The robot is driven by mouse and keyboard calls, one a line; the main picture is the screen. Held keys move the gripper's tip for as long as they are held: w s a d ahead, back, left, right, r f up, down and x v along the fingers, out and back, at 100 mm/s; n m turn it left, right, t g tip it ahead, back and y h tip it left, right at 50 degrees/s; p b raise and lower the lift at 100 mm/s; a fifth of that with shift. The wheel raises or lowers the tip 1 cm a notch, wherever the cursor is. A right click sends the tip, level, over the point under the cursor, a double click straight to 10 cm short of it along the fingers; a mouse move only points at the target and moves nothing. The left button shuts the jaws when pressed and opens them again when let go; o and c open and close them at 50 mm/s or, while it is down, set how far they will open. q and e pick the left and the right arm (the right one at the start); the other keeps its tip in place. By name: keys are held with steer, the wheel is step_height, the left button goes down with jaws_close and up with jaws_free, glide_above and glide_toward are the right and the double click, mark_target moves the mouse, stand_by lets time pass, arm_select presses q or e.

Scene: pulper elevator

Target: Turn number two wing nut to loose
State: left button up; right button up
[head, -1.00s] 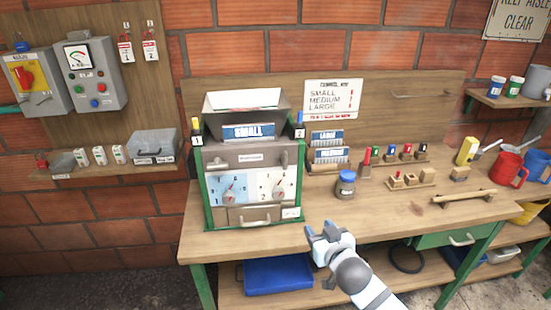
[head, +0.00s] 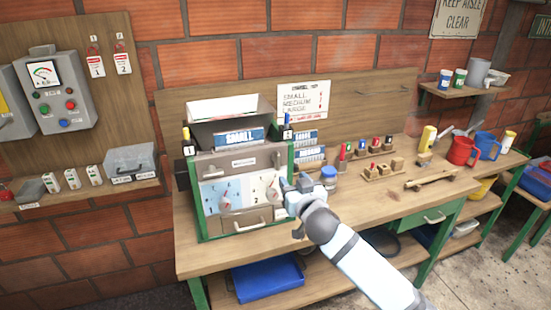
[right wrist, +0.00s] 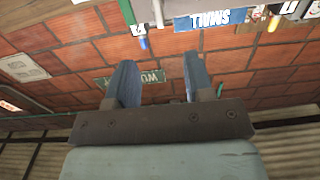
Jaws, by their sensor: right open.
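The green-framed machine (head: 240,163) stands on the bench, with a blue SMALL plate on its upper front. The number two wing nut, a small blue piece (head: 287,118), is at its upper right corner above a tag marked 2 (head: 287,134). It also shows in the right wrist view (right wrist: 144,43), where the picture is upside down. A yellow piece (head: 186,134) with a tag marked 1 is at the upper left. My right gripper (head: 293,186) is open and empty, below the number two tag, by the machine's lower right front. My left gripper is not in view.
A blue-lidded jar (head: 329,177) stands close right of my right gripper. Plates marked LARGE and MEDIUM (head: 311,155) stand behind it. Dials (head: 222,203) and a drawer handle are on the machine's front.

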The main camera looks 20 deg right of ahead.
mark_target(279, 159)
steer(key=w+p, duration=0.2)
steer(key=w, duration=0.9)
steer(key=shift+w+a, duration=0.15)
steer(key=shift+w, duration=0.8)
steer(key=shift+c, duration=0.2)
jaws_close()
